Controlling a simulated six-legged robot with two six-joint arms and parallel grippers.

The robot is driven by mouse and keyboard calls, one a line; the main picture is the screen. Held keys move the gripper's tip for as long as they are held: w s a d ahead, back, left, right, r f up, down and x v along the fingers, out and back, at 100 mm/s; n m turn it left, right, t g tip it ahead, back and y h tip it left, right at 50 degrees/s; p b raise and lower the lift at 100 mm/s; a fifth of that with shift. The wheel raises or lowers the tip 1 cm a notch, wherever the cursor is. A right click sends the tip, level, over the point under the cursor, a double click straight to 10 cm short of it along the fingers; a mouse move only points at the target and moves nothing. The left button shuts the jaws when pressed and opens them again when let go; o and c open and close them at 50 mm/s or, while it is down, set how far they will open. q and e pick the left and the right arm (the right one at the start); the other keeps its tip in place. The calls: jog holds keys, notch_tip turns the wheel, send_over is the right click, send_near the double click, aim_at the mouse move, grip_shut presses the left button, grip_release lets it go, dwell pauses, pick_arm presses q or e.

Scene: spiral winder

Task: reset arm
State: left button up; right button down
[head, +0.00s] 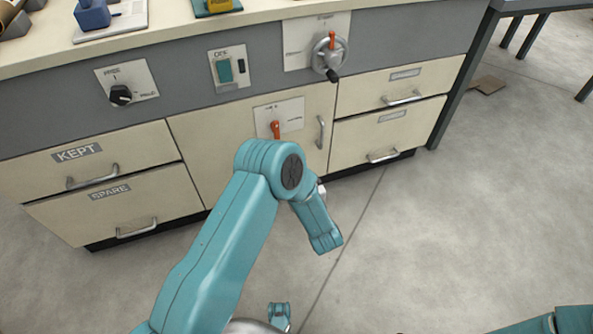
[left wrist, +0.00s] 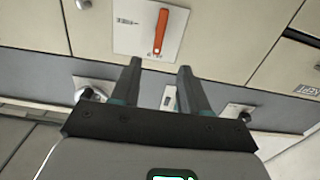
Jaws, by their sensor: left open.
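My left arm reaches in from the lower left in the head view, and its gripper fingers cannot be made out there. In the left wrist view, whose picture is upside down, my left gripper (left wrist: 160,67) is open, with nothing between its fingers. Its fingers point toward the cabinet front, where an orange lever (left wrist: 160,32) on a white plate shows just beyond the tips. The same orange lever (head: 275,129) shows in the head view above my arm's elbow. The fingers look apart from it, but the distance is hard to tell. My right gripper is not in view.
The cabinet front carries a black knob (head: 120,95), a green switch (head: 225,71) and a handwheel (head: 329,56). Drawers labelled KEPT (head: 77,152) and SPARE (head: 110,192) are shut at left. Two more shut drawers are at right. The grey floor (head: 430,235) in front is clear.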

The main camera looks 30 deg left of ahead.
pick_arm(q)
jog(key=shift+s+d, duration=0.35)
jog(key=shift+d, duration=0.05)
jog(key=shift+a, duration=0.1)
jog(key=s+a+r, duration=0.1)
jog(key=a, duration=0.3)
jog(key=s+d+f+m+g+h, duration=0.2)
jog(key=s+d+f+m+h, duration=0.25)
jog(key=d+f+h, duration=0.4)
jog(key=s+d+f+m+g+h, duration=0.1)
jog(key=s+d+f+g+h, duration=0.1)
jog(key=s+d+g+h, duration=0.3)
jog(key=s+d+f+m+g+h, duration=0.1)
jog(key=s+d+f, duration=0.1)
jog(key=s, duration=0.6)
jog(key=s+d+f+m+g+h, duration=0.1)
jog(key=s+d+f+g+h, duration=0.1)
jog(key=s+d+g+h, duration=0.3)
notch_tip(320, 180, up, 30)
jog(key=s+t+y+p, duration=0.1)
jog(key=s+y+p, duration=0.1)
jog(key=p, duration=2.8)
jog(key=shift+s+a+t, duration=0.3)
jog(key=shift+s+a, duration=0.05)
jog(key=shift+a, duration=0.05)
jog(key=shift+m, duration=0.25)
